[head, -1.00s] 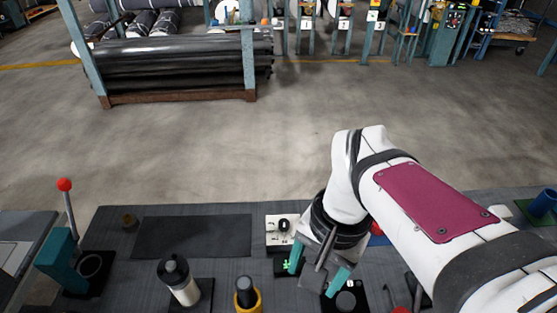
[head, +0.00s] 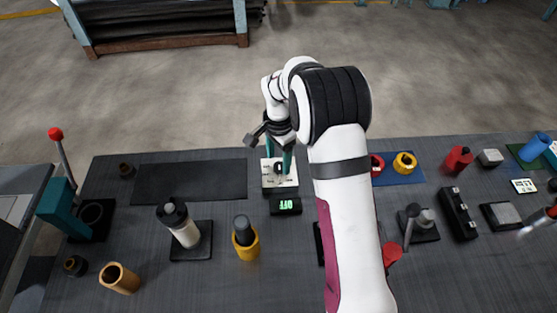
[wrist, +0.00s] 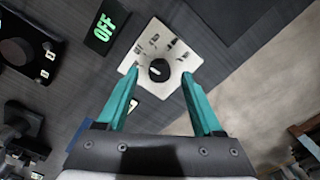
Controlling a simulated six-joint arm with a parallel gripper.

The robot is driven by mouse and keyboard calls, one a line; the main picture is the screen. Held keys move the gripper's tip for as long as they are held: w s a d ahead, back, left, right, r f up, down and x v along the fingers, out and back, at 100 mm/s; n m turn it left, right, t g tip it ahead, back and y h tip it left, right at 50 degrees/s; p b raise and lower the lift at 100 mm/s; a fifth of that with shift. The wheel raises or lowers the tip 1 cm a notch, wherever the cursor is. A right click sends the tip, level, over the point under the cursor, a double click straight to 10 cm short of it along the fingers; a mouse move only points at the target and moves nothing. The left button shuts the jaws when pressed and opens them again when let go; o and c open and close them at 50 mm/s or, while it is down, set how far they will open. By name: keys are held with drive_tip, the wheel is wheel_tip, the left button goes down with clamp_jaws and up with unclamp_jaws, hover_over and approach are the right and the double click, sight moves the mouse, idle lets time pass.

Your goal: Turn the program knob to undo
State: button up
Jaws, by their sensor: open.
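The program knob (wrist: 159,70) is a black round knob with a pale mark on a light plate (wrist: 180,48). Small dark labels around it are too blurred to read. A black display (wrist: 104,28) beside the plate shows green "OFF"; the display (head: 286,206) is also in the head view. My gripper (wrist: 160,80) is open, with its teal fingers to either side of the knob in the wrist view; contact cannot be told. In the head view my gripper (head: 277,156) is over the plate (head: 281,188) and partly hides the knob.
A dark mat (head: 190,181) lies left of the plate. A white bottle (head: 184,230) and a yellow holder (head: 246,245) stand in front of it. Red and yellow rings on a blue mat (head: 398,176) and other items are to the right of my arm.

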drive_tip(key=shift+f, duration=1)
clamp_jaws()
